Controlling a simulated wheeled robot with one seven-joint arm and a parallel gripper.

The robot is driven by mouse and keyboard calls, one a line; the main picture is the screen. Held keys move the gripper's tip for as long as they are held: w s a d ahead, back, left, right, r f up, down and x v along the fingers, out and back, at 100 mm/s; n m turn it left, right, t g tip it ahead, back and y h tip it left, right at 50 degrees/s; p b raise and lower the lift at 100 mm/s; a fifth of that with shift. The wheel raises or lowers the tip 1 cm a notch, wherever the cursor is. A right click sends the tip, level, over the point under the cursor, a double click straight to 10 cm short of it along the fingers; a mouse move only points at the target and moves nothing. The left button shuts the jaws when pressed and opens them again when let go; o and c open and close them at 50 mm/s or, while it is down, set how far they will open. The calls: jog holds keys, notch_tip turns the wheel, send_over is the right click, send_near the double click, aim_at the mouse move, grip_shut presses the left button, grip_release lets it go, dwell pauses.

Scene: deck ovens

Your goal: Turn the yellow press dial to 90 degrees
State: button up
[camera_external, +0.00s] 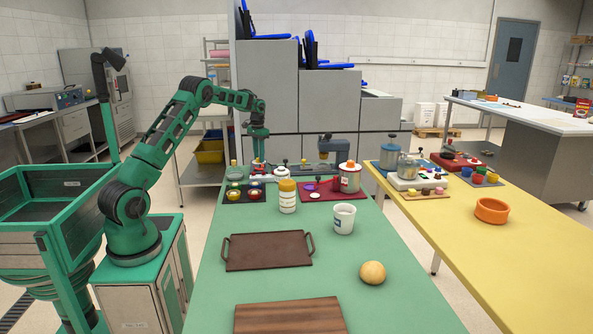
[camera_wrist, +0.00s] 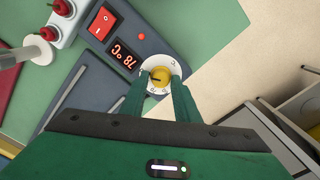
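The yellow press dial (camera_wrist: 159,76) sits in the middle of the wrist view, on a white scale ring at the end of a dark control panel (camera_wrist: 122,32). A dark line on the dial points along its face. A red display (camera_wrist: 124,60) beside it appears upside down and seems to read 78 °C. My gripper (camera_wrist: 160,84) has its two green fingers apart, one on each side of the dial. I cannot tell whether they touch it. In the external view my gripper (camera_external: 258,155) is at the far end of the green table, where the dial is too small to make out.
A lit red switch (camera_wrist: 102,24) and red knobs (camera_wrist: 62,7) are near the dial. The green table (camera_external: 325,285) holds a brown tray (camera_external: 268,250), white mug (camera_external: 344,219), yellow-lidded jar (camera_external: 287,197), round bun (camera_external: 372,272) and wooden board (camera_external: 290,316). The yellow table (camera_external: 510,260) stands right.

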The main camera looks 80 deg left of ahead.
jog(key=o, duration=0.3)
jog(key=shift+w+d, duration=0.1)
jog(key=shift+w, duration=0.05)
notch_tip(320, 180, up, 11)
jog(key=shift+f, duration=0.15)
dwell(0.6)
